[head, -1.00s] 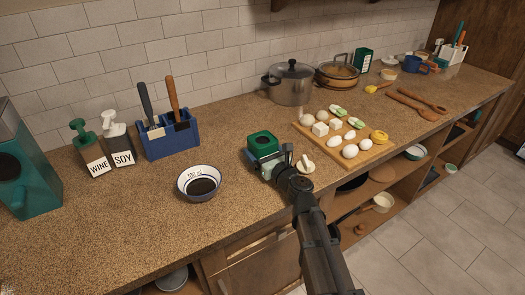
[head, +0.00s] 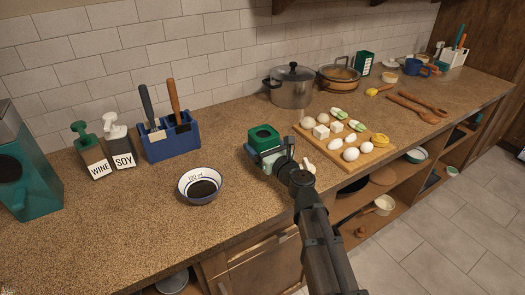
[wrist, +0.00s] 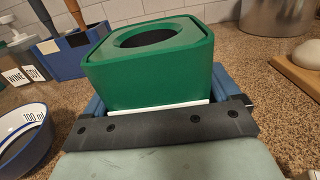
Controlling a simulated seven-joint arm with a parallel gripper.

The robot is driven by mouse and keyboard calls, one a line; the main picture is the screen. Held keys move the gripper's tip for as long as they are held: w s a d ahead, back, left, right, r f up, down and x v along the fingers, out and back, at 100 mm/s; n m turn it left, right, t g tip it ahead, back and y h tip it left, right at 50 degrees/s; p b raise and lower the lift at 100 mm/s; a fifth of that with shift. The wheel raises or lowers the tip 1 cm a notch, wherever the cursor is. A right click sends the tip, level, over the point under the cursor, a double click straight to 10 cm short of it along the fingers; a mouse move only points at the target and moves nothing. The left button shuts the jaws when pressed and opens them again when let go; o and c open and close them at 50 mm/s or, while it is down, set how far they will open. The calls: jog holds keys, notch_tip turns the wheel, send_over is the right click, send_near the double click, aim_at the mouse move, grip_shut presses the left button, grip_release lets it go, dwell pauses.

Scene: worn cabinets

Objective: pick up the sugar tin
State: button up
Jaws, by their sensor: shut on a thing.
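A green tin (head: 263,134) with a round dark recess in its top is held in my gripper (head: 267,155) over the counter, right of the bowl. I take it for the sugar tin; no name is readable on it. In the wrist view the tin (wrist: 150,72) fills the middle, upright, with a white band low on its side. My gripper (wrist: 165,118) is shut on it, with blue finger parts at both sides. The tin's lower part is hidden by the gripper. I cannot tell how far its base is above the counter.
A bowl (head: 200,185) with dark contents stands left. A blue utensil holder (head: 170,143) and WINE and SOY bottles (head: 119,148) are farther left. A board (head: 360,160) with eggs and other food lies right. A pot (head: 292,88) and another green tin (head: 364,63) stand behind.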

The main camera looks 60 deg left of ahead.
aim_at(262, 128)
jog(key=shift+r, duration=3.25)
jog(key=shift+r, duration=0.1)
jog(key=o, duration=0.7)
jog(key=c, duration=1.4)
jog(key=shift+s, duration=0.15)
jog(key=shift+c, duration=0.5)
jog(key=s+d, duration=0.2)
jog(key=s, duration=1.6)
jog(key=shift+r, duration=0.4)
